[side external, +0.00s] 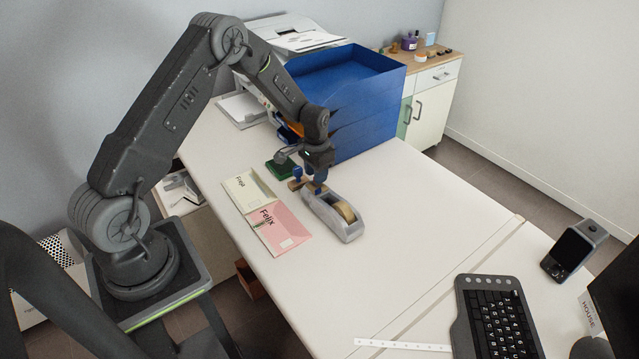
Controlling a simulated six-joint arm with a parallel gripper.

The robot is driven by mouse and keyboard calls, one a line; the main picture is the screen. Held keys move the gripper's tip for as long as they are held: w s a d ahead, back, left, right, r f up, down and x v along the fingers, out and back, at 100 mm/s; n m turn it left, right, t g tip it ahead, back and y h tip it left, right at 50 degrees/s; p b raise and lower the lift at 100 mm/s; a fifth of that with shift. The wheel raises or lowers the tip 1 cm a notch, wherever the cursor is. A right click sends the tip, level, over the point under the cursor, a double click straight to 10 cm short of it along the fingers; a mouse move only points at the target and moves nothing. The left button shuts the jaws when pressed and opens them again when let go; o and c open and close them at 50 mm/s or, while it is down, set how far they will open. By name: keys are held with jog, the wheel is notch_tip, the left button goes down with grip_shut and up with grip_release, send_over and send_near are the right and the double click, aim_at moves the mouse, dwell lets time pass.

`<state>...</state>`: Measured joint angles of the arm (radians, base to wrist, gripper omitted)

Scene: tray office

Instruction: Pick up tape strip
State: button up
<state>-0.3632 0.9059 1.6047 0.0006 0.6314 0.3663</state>
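A grey tape dispenser (333,214) with a tan roll of tape (345,211) stands on the white desk. My gripper (314,184) points down at the far end of the dispenser, close above it. Its fingers are small and dark here, and I cannot tell whether they are open or shut. A tape strip cannot be made out at the fingertips. A long white strip with small marks (403,345) lies at the desk's front edge, left of the keyboard; I cannot tell what it is.
A pink envelope marked Felix (279,229) and a cream one marked Frigg (247,190) lie left of the dispenser. Blue stacked trays (365,125) stand behind my gripper. A keyboard (493,318) and a dark device (573,250) are at right. The desk right of the dispenser is clear.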

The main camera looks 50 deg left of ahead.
jog(key=shift+f, duration=0.3)
jog(key=shift+c, duration=0.3)
grip_shut()
jog(key=shift+r, duration=0.15)
